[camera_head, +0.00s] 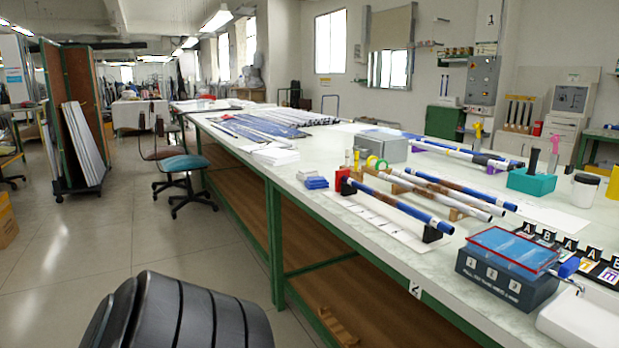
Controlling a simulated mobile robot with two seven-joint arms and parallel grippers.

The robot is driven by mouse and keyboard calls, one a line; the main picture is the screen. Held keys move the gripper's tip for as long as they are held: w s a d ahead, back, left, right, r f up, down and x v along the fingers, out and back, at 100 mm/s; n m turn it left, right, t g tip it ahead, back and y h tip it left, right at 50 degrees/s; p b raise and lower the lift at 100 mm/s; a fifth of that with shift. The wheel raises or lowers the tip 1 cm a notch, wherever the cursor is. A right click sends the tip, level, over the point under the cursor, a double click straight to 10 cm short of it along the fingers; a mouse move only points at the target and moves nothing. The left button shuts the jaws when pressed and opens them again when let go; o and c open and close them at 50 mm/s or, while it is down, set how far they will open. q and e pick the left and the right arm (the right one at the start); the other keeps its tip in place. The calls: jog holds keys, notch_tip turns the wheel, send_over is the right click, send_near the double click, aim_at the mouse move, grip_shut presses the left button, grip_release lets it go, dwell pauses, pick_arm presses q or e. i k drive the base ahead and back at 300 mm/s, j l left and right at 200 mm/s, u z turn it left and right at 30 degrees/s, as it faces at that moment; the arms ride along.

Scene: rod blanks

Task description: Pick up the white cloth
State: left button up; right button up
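On the long workbench (225,140), a flat white stack (275,155) lies left of the middle. It may be folded cloth or paper; I cannot tell which at this size. A small folded blue stack (316,183) lies nearer, with a small white piece (306,174) just behind it. I cannot say for sure which white item is the cloth. Neither of my grippers is in view.
Blue and white rods (400,205) rest on supports along the bench. A dark box with a red-framed top (509,265) and a white tray (590,318) stand at the near right. Chairs (187,165) stand left of the bench. The floor at left is open.

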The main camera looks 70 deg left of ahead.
aim_at(302, 175)
jog(key=u, duration=2.25)
